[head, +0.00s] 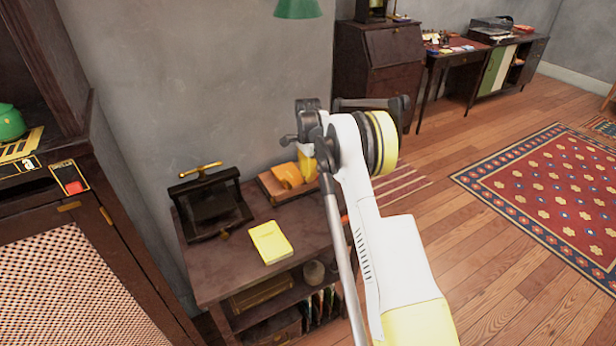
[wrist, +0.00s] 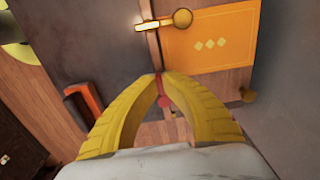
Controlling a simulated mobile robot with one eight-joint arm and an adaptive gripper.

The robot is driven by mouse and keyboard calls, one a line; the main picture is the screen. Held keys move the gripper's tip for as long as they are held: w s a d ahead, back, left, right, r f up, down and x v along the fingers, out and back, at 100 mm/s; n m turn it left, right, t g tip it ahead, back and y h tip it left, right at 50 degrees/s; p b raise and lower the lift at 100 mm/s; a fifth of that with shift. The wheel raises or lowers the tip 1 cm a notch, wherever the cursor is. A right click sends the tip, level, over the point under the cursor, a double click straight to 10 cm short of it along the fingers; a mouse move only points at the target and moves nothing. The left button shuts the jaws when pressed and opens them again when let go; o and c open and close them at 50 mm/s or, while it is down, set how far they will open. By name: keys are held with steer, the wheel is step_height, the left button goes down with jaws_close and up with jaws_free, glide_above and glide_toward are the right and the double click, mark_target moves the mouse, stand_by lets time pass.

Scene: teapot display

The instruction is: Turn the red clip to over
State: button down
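The red clip (wrist: 163,101) shows in the wrist view as a thin red stem with a small rounded end, between the yellow fingers of my gripper (wrist: 158,76). The two fingertips come together at the stem and appear shut on it. The upper part of the clip is hidden by the fingertips. In the head view my gripper (head: 306,160) is by the wall, over the far right end of the small dark table (head: 215,285). My arm hides much of it there, and I cannot make out the clip.
A red-orange frame (wrist: 85,105) is left of the fingers. A black press (head: 210,205) and yellow pad (head: 270,242) stand on the table. A tall cabinet (head: 85,255) is at left.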

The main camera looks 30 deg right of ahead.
steer(key=shift+n, duration=0.4)
steer(key=n+p, duration=0.1)
steer(key=n, duration=0.2)
steer(key=shift+n, duration=0.4)
steer(key=n+p, duration=0.1)
steer(key=n, duration=0.3)
steer(key=shift+n, duration=0.3)
steer(key=n, duration=0.8)
steer(key=shift+n+p, duration=0.3)
steer(key=shift+p, duration=0.1)
steer(key=c, duration=1.6)
jaws_free()
